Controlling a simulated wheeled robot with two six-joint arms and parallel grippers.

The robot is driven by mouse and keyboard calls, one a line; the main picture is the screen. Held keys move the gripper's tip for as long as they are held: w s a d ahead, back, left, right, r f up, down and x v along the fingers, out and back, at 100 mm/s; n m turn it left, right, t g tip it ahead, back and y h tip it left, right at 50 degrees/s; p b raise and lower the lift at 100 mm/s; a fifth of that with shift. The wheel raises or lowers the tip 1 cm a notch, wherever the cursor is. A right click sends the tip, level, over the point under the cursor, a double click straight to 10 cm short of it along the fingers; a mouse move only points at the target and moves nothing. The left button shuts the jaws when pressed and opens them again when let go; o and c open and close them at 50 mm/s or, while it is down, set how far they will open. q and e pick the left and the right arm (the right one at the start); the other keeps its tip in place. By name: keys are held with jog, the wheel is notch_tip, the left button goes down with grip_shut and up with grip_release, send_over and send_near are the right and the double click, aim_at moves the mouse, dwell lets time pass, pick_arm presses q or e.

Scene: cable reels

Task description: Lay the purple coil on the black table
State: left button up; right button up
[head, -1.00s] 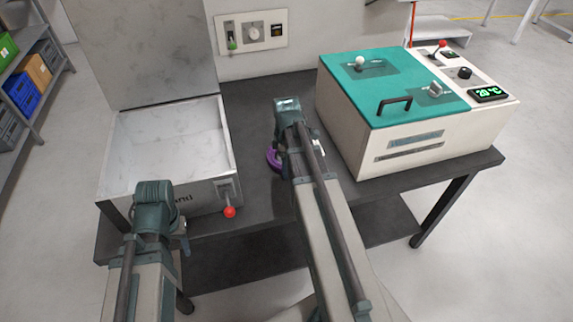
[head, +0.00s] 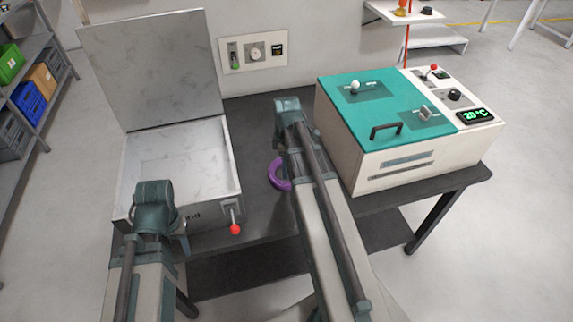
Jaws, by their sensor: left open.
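The purple coil (head: 276,173) is a ring over the middle of the black table (head: 255,120), with its right side hidden behind my right forearm. I cannot tell whether it rests on the tabletop or is held just above it. My right arm reaches over the table beside the coil; its fingers are hidden behind its own wrist. My left gripper (head: 183,244) is mostly hidden below its wrist, in front of the silver box near the table's front edge. It is open and apart from the coil.
An open silver box (head: 231,180) with a raised lid and red-knobbed lever (head: 235,229) stands at left. A white machine with a teal lid (head: 420,115) stands at right. A control panel (head: 253,53) is on the wall. The tabletop between the boxes is clear toward the back.

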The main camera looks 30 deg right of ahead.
pick_arm(q)
notch_tip(320, 180, up, 3)
jog(key=shift+r+p, duration=0.1)
jog(key=shift+p, duration=0.9)
pick_arm(e)
notch_tip(320, 180, up, 3)
jog(key=shift+r, duration=0.1)
jog(key=shift+s, duration=0.1)
